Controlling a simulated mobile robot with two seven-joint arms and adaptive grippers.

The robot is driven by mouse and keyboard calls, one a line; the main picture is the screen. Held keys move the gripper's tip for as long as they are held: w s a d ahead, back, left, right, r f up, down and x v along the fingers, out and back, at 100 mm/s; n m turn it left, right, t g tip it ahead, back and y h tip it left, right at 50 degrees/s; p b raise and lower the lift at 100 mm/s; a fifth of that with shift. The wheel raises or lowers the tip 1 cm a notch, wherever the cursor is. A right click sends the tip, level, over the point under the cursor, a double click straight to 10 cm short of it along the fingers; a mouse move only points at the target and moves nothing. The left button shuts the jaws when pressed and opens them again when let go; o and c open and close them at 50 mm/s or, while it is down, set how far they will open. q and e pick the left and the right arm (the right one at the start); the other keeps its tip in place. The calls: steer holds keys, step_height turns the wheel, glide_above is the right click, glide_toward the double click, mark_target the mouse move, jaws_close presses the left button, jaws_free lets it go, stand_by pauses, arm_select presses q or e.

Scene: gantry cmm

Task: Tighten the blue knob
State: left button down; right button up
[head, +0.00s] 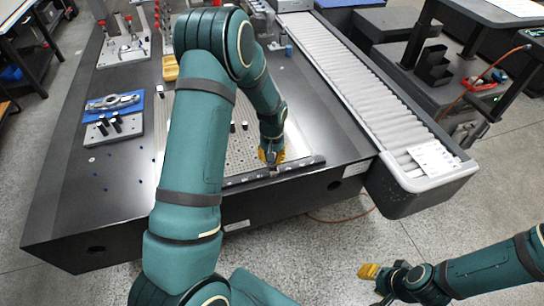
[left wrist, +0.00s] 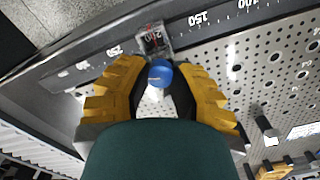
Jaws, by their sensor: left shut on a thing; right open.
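The blue knob (left wrist: 159,73) shows in the left wrist view, between the yellow fingertips of my left gripper (left wrist: 158,88). My left gripper is shut on it. The knob sits beside a small clear slider window (left wrist: 154,39) on a ruler rail (left wrist: 100,60) with printed numbers. In the head view my left gripper (head: 271,155) reaches down to the front edge of the perforated plate, and it hides the knob there. My right gripper (head: 369,271) is open and empty, above the floor at the lower right, away from the table.
The perforated plate (head: 236,160) lies on the dark table (head: 70,220). A blue tray (head: 113,106) with a metal part and a grey block with black pegs (head: 112,130) are at the left. A roller conveyor (head: 370,95) runs along the right side. Open floor lies in front.

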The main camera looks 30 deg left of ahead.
arm_select(q)
steer(key=c, duration=0.7)
jaws_free()
steer(key=shift+c, duration=0.2)
step_height(320, 180, up, 12)
